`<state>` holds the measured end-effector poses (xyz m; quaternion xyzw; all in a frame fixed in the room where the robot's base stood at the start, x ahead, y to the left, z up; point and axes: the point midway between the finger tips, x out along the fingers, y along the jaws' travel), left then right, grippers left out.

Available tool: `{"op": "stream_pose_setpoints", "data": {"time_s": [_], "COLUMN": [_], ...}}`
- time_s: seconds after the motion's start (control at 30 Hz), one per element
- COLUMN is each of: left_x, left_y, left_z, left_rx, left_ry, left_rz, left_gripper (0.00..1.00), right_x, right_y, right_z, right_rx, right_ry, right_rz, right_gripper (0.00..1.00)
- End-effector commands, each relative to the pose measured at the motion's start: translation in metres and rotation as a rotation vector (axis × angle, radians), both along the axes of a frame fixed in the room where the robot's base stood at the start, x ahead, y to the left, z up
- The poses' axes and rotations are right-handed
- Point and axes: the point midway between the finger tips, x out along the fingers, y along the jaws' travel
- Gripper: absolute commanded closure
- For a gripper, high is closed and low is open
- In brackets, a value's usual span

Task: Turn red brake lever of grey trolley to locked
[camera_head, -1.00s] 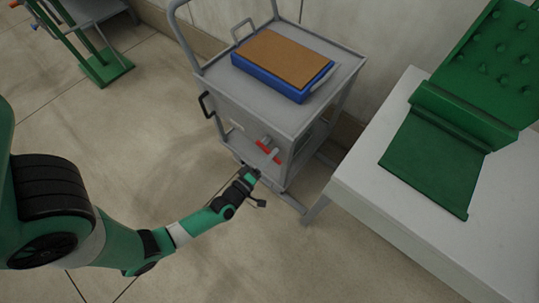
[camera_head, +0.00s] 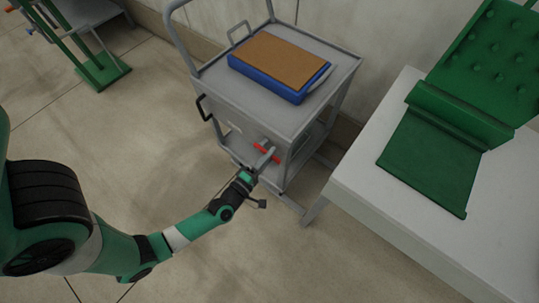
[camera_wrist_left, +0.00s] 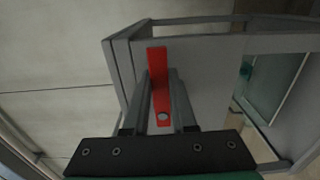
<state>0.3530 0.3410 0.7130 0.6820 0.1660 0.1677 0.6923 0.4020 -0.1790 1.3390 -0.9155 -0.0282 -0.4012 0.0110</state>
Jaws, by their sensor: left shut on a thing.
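The grey trolley (camera_head: 235,103) stands at the centre of the head view, with its red brake lever (camera_head: 260,148) on the near side panel below the top. In the left wrist view the lever (camera_wrist_left: 158,58) is a flat red bar with a round pin at one end, against the grey panel. My left gripper (camera_head: 265,157) is at the lever. Its two fingers (camera_wrist_left: 161,82) lie on either side of the red bar, shut on it. In the head view the fingers cover part of the lever. My right gripper is not in view.
A blue box (camera_head: 265,87) with a brown top lies on the trolley. A black handle (camera_head: 203,108) sticks out at the trolley's left. A white table (camera_head: 365,185) with a green padded piece (camera_head: 430,160) stands close on the right.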

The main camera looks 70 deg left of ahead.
Motion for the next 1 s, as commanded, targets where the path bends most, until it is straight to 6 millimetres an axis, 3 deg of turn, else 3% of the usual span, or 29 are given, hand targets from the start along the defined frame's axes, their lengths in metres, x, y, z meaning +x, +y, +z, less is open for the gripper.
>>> {"op": "stream_pose_setpoints", "data": {"time_s": [0.1, 0.13, 0.27, 0.67, 0.77, 1.0], "left_x": [0.0, 0.0, 0.0, -0.005, -0.019, -0.072], "left_y": [0.0, 0.0, 0.0, -0.003, -0.01, -0.04], "left_z": [0.001, 0.001, 0.001, 0.001, 0.002, 0.004], "left_rx": [-0.003, -0.001, -0.001, -0.001, -0.001, -0.003], "left_ry": [-0.004, -0.004, -0.003, 0.0, 0.002, 0.003], "left_rz": [0.001, 0.001, 0.001, -0.001, -0.002, -0.011], "left_gripper": [1.0, 0.7, 0.47, 0.45, 0.45, 0.45], "right_x": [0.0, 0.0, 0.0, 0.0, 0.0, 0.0], "right_y": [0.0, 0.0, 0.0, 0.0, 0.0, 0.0], "right_z": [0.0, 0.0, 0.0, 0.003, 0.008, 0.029], "right_rx": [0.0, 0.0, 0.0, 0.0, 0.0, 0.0], "right_ry": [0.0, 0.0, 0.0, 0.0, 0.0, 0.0], "right_rz": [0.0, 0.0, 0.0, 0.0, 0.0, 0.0], "right_gripper": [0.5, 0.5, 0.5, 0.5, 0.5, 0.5]}}
